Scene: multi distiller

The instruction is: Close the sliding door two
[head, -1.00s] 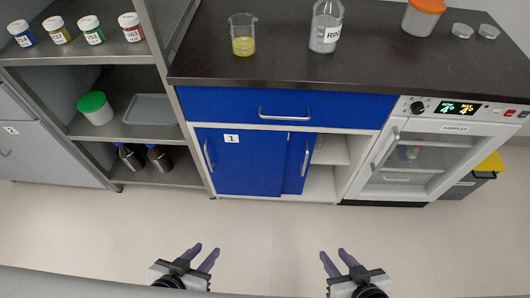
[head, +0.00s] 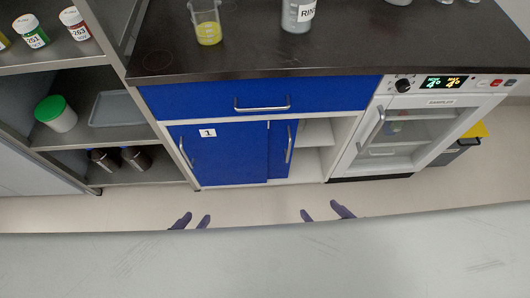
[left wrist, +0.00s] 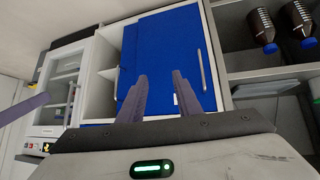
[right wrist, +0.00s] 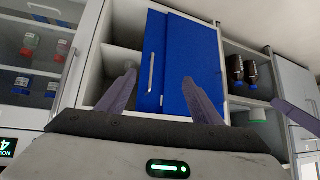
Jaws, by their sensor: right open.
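The blue sliding door two (head: 279,150) is the narrow strip with a vertical handle, partly behind the blue door marked 1 (head: 225,155). To its right the cabinet is open, with white shelves (head: 316,160) showing. Door two's handle (right wrist: 151,73) also shows in the right wrist view. My left gripper (head: 192,221) is open and empty, below and in front of door one. My right gripper (head: 322,214) is open and empty, below and in front of the open bay. Neither touches a door. A pale surface hides both gripper bodies in the head view.
A blue drawer (head: 255,98) is shut above the doors. A black counter (head: 350,40) holds a beaker (head: 206,22) and a bottle (head: 298,15). A small glass-door fridge (head: 405,130) stands right, an open shelf unit (head: 140,178) left. Floor between cabinet and grippers is clear.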

